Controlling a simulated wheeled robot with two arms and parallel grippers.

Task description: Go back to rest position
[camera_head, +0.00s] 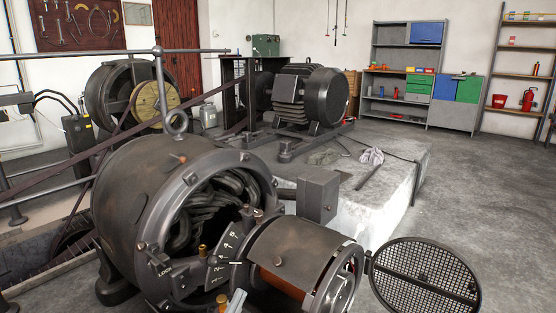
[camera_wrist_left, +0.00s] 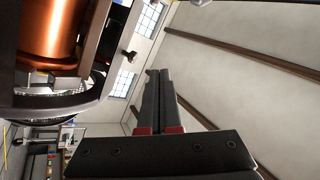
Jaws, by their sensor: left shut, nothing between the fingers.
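The dark dynamo (camera_head: 150,205) stands in the near left of the head view, its round end open on the windings. A scale plate with numbers (camera_head: 225,252) and the word LOCK sits at its lower rim. Its front cylinder (camera_head: 295,250) shows a copper band beneath, and the copper drum (camera_wrist_left: 45,32) is at the upper left of the left wrist view. My left gripper (camera_wrist_left: 157,73) is shut and empty in the left wrist view, apart from the drum. In the head view only a small pale piece, perhaps part of it, shows at the bottom edge. My right gripper is not in view.
A round mesh cover (camera_head: 425,278) stands open at the lower right. A large motor (camera_head: 300,95) sits on a concrete plinth (camera_head: 385,170) behind, with belts running left. Shelves (camera_head: 410,75) line the back wall. The floor at the right is clear.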

